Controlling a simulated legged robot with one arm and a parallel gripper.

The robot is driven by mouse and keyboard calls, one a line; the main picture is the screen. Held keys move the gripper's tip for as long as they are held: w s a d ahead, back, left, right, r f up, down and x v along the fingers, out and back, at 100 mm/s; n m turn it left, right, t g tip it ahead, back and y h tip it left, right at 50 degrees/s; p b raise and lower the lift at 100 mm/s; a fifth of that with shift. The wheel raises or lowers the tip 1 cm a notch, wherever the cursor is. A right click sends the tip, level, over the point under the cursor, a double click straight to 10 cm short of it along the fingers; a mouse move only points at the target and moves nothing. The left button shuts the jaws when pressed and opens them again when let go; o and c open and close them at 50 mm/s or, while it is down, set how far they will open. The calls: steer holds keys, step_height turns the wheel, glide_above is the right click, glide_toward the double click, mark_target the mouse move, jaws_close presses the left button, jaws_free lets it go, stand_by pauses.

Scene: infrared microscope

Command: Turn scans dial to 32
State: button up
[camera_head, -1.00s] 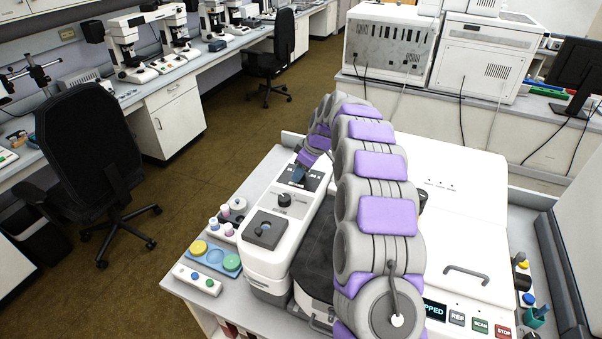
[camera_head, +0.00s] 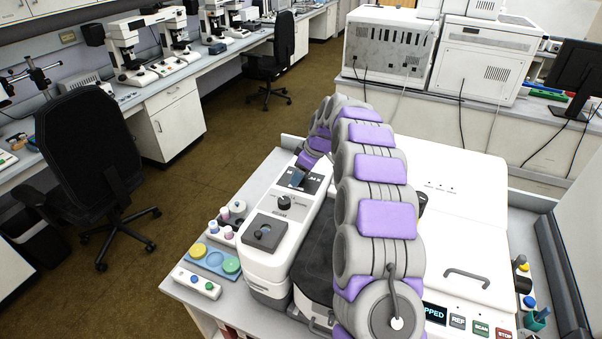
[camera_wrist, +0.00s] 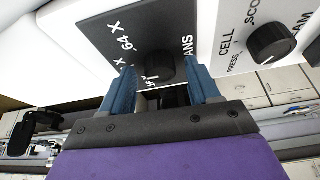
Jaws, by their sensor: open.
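The scans dial (camera_wrist: 152,68) is a dark round knob on a black panel (camera_wrist: 105,38) with white markings. "64" and part of the word "SCANS" are legible in the wrist view. My gripper (camera_wrist: 165,82) is open, its two blue fingers on either side of the dial's near part. I cannot tell whether the fingers touch it, and the dial's pointer is not clear. In the head view, my gripper (camera_head: 297,178) is at the black panel (camera_head: 315,183) on top of the white microscope (camera_head: 270,237), and hides the dial there.
A second black knob (camera_wrist: 271,43) sits right of the panel, by the "CELL" lettering. A grey plate with a round hole (camera_head: 264,233) lies nearer on the microscope. Coloured caps in a blue tray (camera_head: 213,261) stand left of the instrument.

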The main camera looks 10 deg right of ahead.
steer(key=shift+r, duration=0.1)
steer(key=p+v, duration=0.2)
steer(key=v, duration=1.5)
steer(key=shift+p, duration=0.4)
steer(key=s+a+r+m+g+h, duration=0.15)
steer(key=s+a, duration=0.25)
steer(key=s, duration=0.7)
steer(key=s+a+r+m+g+y, duration=0.1)
steer(key=s+a+m, duration=0.25)
steer(key=s, duration=0.75)
steer(key=s+d+f+m+g+h, duration=0.1)
steer(key=s+f, duration=0.3)
steer(key=s, duration=1)
steer(key=s+f+m+g+h, duration=0.1)
steer(key=s+f+m, duration=0.3)
steer(key=s, duration=1.1)
steer(key=shift+d+f+h, duration=0.4)
steer(key=shift+f+h, duration=0.1)
steer(key=shift+h, duration=0.05)
steer(key=shift+w, duration=0.1)
